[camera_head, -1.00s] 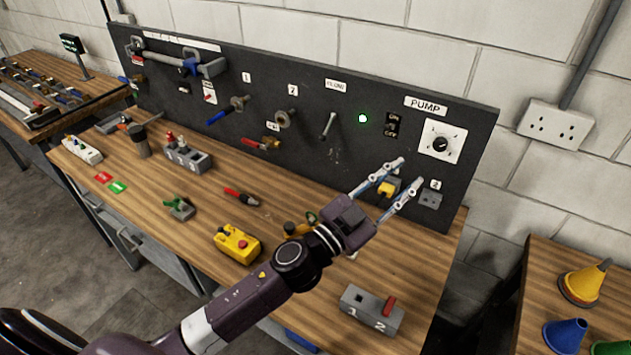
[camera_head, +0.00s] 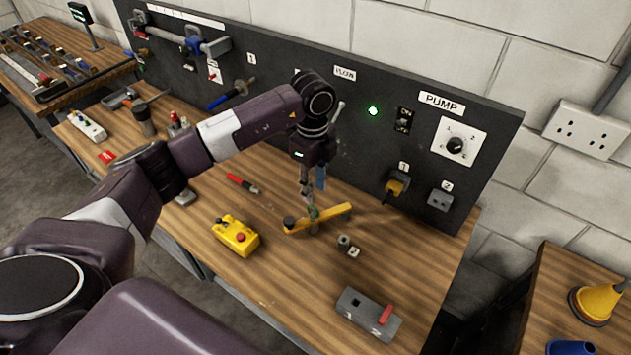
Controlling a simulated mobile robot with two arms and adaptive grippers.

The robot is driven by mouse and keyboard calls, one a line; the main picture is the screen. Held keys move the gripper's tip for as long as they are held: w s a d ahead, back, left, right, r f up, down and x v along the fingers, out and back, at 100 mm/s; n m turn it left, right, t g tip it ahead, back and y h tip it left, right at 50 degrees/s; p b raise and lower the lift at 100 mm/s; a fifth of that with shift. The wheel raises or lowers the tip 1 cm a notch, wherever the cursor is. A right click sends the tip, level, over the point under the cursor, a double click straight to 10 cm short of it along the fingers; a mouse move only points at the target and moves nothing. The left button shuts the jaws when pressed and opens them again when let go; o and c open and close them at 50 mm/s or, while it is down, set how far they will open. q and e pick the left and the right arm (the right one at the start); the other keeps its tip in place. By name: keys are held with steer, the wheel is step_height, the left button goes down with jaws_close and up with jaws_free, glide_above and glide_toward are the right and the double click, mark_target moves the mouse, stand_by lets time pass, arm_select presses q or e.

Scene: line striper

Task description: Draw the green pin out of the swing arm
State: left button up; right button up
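The yellow swing arm (camera_head: 335,214) lies on the bench right of the yellow control box, with a dark knob at its left end. A small bit of green, the green pin (camera_head: 314,212), shows at the middle of the swing arm, partly hidden by my fingers. My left gripper (camera_head: 309,202) points down from above, with its fingertips at the pin. Whether the fingers touch or grip the pin is too small to tell. My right gripper is not in view.
A yellow control box (camera_head: 235,236) stands left of the swing arm. A small block marked 2 (camera_head: 354,252) lies to its right, and a grey two-slot block (camera_head: 368,314) is nearer the front edge. The black panel (camera_head: 370,165) rises behind.

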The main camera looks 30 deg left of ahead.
mark_target(313, 214)
arm_select(q)
steer(key=shift+a, duration=0.25)
steer(key=shift+s+f, duration=0.1)
steer(key=shift+f, duration=0.6)
step_height(313, 214, down, 8)
steer(key=b, duration=0.5)
steer(key=shift+f, duration=0.25)
steer(key=shift+d, duration=0.1)
jaws_close()
